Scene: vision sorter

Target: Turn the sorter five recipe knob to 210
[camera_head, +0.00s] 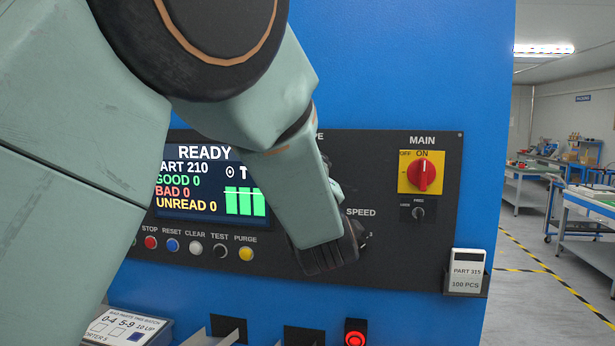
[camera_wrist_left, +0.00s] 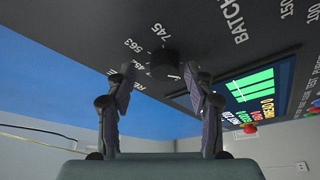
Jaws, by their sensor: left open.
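My left arm covers the middle of the sorter's control panel (camera_head: 405,245) in the head view, hiding the recipe knob and most of its label. In the left wrist view a round black knob (camera_wrist_left: 163,65) with a small white mark is ringed by numbers including 563 and 745; a partly hidden label starts with "RE". My left gripper (camera_wrist_left: 160,82) is open, its fingers spread on either side of this knob; I cannot tell whether they touch it. The mark points to the lower right; the number there is hidden. The screen (camera_head: 205,185) reads READY and PART 210. My right gripper is not in view.
A red main switch (camera_head: 424,174) on a yellow plate sits on the panel's right. Coloured buttons, including yellow PURGE (camera_head: 246,254), line up below the screen. A card holder (camera_head: 466,272) reads PART 315, 100 PCS. A red-lit button (camera_head: 355,338) is lower down.

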